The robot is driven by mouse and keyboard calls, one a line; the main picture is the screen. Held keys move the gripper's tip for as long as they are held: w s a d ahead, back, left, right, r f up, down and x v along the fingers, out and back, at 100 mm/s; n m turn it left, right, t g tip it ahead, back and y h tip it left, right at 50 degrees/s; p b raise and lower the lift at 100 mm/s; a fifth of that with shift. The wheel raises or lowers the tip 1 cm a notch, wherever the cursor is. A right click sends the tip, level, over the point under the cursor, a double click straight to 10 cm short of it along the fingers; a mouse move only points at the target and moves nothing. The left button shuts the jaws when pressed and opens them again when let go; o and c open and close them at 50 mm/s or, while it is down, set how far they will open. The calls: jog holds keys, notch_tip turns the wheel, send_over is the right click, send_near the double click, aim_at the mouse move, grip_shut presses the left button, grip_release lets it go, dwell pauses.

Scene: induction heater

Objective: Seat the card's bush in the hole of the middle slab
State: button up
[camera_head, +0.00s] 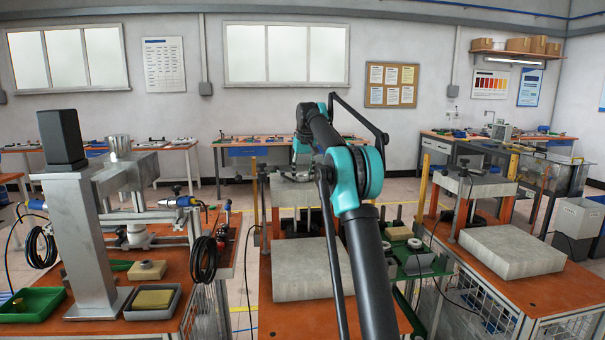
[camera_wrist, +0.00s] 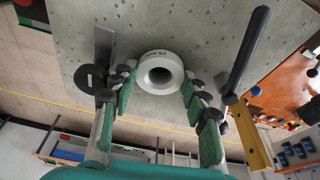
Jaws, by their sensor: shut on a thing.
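A pale ring-shaped bush (camera_wrist: 160,72) with a dark bore and a small printed mark sits between the green finger pads of my gripper (camera_wrist: 160,86). My gripper is shut on it from both sides. The grey speckled slab (camera_wrist: 200,30) fills the upper wrist view behind the bush. I cannot tell whether the bush touches the slab or is in its hole; no bare hole shows. In the head view the raised middle slab (camera_head: 284,194) is partly covered by my arm, and the bush and fingertips cannot be made out. Which card is meant is unclear.
A dark rod (camera_wrist: 246,55) and a yellow bar (camera_wrist: 249,135) stand close right of my gripper in the wrist view. A dark round-based clamp (camera_wrist: 92,80) is close left. A thicker slab (camera_head: 298,270) lies nearer on the middle bench, with a green tray (camera_head: 418,264) beside it.

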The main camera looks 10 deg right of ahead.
jog(key=o, duration=1.4)
jog(key=shift+c, duration=0.2)
jog(key=shift+r, duration=0.2)
jog(key=v, duration=1.1)
jog(key=shift+s+r, duration=0.2)
jog(key=shift+r, duration=0.05)
jog(key=shift+a, duration=0.15)
